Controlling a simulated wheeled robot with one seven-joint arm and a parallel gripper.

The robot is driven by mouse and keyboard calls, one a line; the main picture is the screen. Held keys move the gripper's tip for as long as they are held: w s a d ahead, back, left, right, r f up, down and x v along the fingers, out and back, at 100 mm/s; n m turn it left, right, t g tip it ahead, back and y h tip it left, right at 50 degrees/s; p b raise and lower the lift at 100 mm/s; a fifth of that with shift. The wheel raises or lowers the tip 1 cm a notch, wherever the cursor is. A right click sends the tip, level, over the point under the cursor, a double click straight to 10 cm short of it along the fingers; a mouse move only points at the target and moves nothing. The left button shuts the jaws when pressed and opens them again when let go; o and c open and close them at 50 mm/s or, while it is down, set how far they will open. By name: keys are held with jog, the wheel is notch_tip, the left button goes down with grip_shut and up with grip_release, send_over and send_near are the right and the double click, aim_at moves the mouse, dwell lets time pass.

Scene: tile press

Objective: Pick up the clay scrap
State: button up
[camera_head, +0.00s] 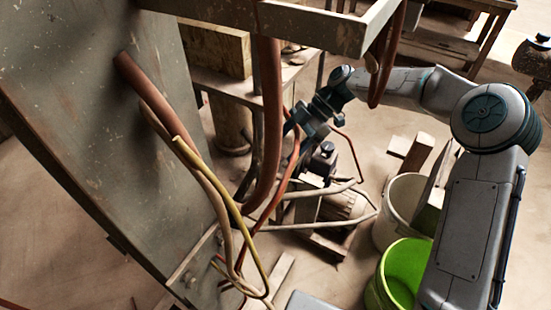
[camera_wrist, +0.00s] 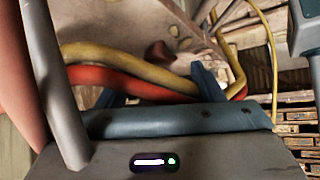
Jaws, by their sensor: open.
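In the wrist view, a small reddish-brown lump (camera_wrist: 158,52), which looks like the clay scrap, lies on a pale dusty surface beyond my gripper (camera_wrist: 160,88). My blue fingers are spread apart with no lump between them. A yellow hose (camera_wrist: 128,57) and a red hose (camera_wrist: 110,80) cross the view between my fingers and the lump. In the head view, my gripper (camera_head: 290,128) is beside the press, partly behind hanging hoses. I cannot make out the clay scrap in the head view.
The press's large metal plate (camera_head: 90,110) fills the left, with thick red hoses (camera_head: 268,120) hanging near my arm. A white bucket (camera_head: 385,235) and a green bucket (camera_head: 405,270) stand at lower right. Wooden slats (camera_wrist: 295,115) are at right in the wrist view.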

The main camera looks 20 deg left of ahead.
aim_at(275, 158)
jog(key=shift+x, duration=1.45)
jog(key=c, duration=1.1)
jog(key=shift+r, duration=0.1)
